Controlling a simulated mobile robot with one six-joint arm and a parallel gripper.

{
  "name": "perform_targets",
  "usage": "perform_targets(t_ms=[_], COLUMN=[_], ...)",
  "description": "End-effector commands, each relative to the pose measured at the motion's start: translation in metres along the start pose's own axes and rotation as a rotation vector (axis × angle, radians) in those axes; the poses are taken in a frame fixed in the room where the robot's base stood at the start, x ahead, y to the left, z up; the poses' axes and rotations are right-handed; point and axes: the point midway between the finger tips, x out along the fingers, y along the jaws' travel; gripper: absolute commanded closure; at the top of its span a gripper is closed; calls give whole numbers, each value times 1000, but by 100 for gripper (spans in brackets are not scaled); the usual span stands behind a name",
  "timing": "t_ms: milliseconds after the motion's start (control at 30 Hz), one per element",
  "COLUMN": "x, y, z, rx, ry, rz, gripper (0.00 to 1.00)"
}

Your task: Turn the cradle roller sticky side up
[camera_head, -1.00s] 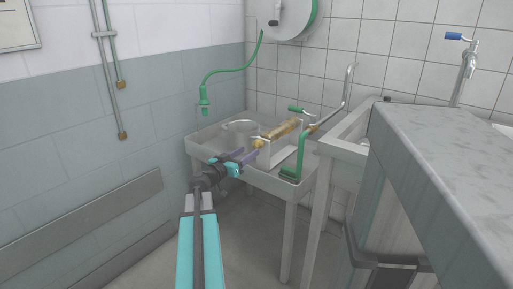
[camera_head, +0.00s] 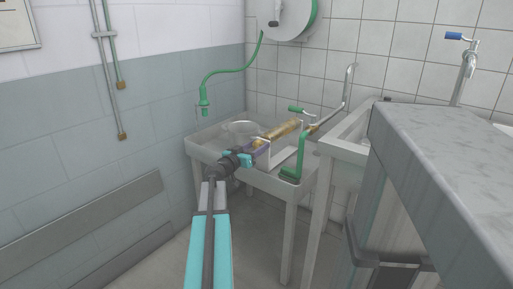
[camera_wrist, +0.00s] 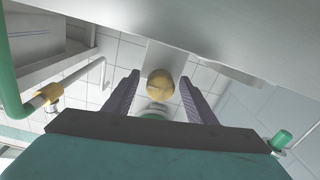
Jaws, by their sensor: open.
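The cradle roller (camera_head: 284,131) is a tan-gold cylinder lying in a pale metal cradle (camera_head: 283,153) at the sink. In the wrist view its near end shows as a round yellow-brown knob (camera_wrist: 160,85), between the two purple fingers. My gripper (camera_head: 258,147) is open, at the roller's near end, with a gap on both sides of the knob in the wrist view. Which side of the roller is sticky cannot be told.
The cradle stands at a white sink (camera_head: 212,148) in the corner. A green hose (camera_head: 205,90) hangs at the left. A grey worktop (camera_head: 440,150) fills the right.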

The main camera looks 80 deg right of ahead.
Motion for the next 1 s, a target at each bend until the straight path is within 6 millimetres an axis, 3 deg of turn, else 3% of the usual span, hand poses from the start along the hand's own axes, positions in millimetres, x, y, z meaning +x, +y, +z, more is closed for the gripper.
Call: perform_targets(t_ms=[67, 333, 667, 1000], x=[0, 0, 0, -1], y=[0, 0, 0, 1], z=[0, 0, 0, 1], rx=[0, 0, -25, -170], ry=[0, 0, -1, -4], rz=[0, 1, 1, 1], gripper=[49, 90, 90, 90])
